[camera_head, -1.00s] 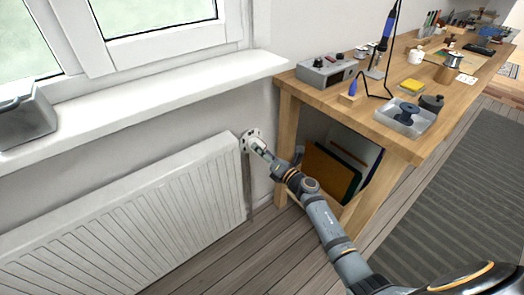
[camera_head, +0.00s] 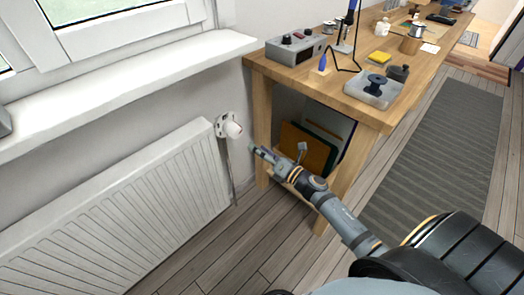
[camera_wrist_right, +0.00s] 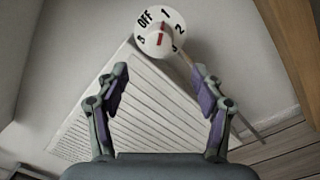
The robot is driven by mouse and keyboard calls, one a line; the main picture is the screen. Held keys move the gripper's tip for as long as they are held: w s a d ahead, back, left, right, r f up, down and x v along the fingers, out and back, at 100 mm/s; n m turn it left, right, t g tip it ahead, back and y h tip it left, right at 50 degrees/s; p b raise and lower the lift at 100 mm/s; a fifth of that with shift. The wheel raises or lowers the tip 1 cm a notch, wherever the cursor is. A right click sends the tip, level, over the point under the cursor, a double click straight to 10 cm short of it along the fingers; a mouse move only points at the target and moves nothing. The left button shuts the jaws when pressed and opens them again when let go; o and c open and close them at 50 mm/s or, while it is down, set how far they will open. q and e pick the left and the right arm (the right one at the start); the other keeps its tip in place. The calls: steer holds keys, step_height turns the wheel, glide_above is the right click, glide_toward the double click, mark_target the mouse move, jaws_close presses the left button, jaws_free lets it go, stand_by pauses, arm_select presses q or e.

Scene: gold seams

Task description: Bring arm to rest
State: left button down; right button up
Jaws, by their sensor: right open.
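My right gripper (camera_head: 277,150) is open and empty, held in front of the workbench's left legs. It is to the right of the radiator's white valve knob (camera_head: 232,130) and apart from it. In the right wrist view the open fingers (camera_wrist_right: 160,78) point toward the valve dial (camera_wrist_right: 152,40), which lies beyond them with nothing between the pads. My left gripper is not in view.
A white radiator (camera_head: 120,215) hangs under the window sill (camera_head: 130,85). The wooden workbench (camera_head: 345,108) holds a grey device (camera_head: 295,47), a tray (camera_head: 374,92) and several small items. Boards (camera_head: 308,150) lean beneath it. The wooden floor (camera_head: 240,245) in front is clear.

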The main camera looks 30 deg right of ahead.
steer(key=shift+s+d, duration=0.2)
steer(key=shift+s, duration=0.3)
